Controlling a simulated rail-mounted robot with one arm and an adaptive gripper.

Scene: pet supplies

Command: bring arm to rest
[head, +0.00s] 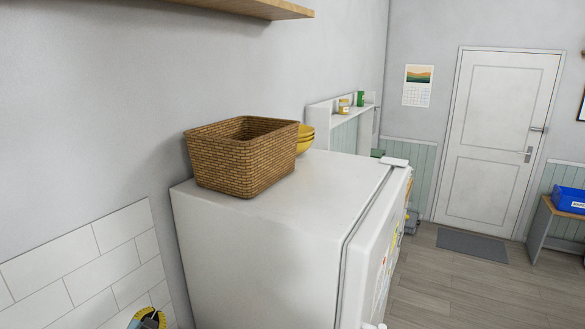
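My gripper does not show in the head view, and no part that I can surely call my arm is in sight. Whether the gripper holds anything cannot be seen. A small yellow, teal and black object (148,319) is cut off by the bottom edge at the left. I cannot tell what it is.
A white fridge (280,230) stands in front, with a wicker basket (240,160) and yellow bowls (305,136) on top. A wooden shelf (235,7) juts from the wall above. Clear floor (470,285) lies to the right, before a mat (472,245) and white door (497,140).

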